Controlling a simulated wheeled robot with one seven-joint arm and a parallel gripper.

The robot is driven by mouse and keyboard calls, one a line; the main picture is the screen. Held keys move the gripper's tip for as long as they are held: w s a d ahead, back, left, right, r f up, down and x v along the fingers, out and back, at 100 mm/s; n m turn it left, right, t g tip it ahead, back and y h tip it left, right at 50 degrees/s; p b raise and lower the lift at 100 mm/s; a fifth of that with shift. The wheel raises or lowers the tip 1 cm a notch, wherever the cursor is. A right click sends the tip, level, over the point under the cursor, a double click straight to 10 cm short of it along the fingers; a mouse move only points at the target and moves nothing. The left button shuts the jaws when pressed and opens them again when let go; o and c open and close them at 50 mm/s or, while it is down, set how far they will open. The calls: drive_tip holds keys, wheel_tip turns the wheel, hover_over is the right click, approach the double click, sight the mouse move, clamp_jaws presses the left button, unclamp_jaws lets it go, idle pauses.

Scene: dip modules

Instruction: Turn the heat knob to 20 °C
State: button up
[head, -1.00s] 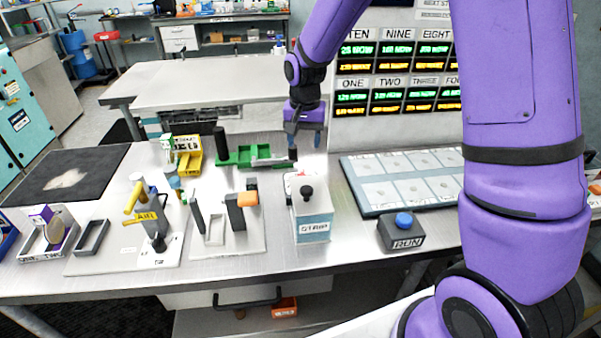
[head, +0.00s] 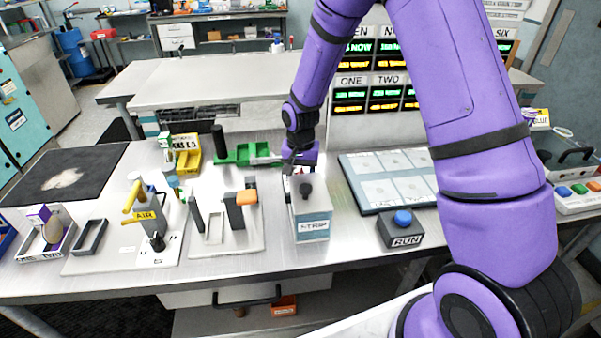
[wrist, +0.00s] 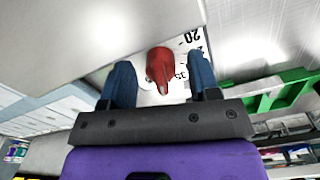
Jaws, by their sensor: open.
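The red heat knob (wrist: 159,66) sits on a white dial plate (wrist: 196,46) in the wrist view. Its narrow end with a pale mark points toward the bottom of that picture. The printed "20" is up and to the right of the knob, and "35" is close beside its right side. My gripper (wrist: 161,80) is open, with one blue finger on each side of the knob and visible gaps between. In the head view my gripper (head: 302,160) is at the back of the box labelled STRIP (head: 312,222) and largely hides the knob.
A black knob (head: 306,191) stands on top of the STRIP box. A green fixture (head: 240,154) lies behind and left. A tray of pale squares (head: 385,180) and a RUN button box (head: 402,232) are to the right. Several tool stands fill the left bench.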

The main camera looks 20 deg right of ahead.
drive_tip(key=shift+f, duration=0.15)
drive_tip(key=shift+c, duration=0.2)
drive_tip(key=c, duration=0.9)
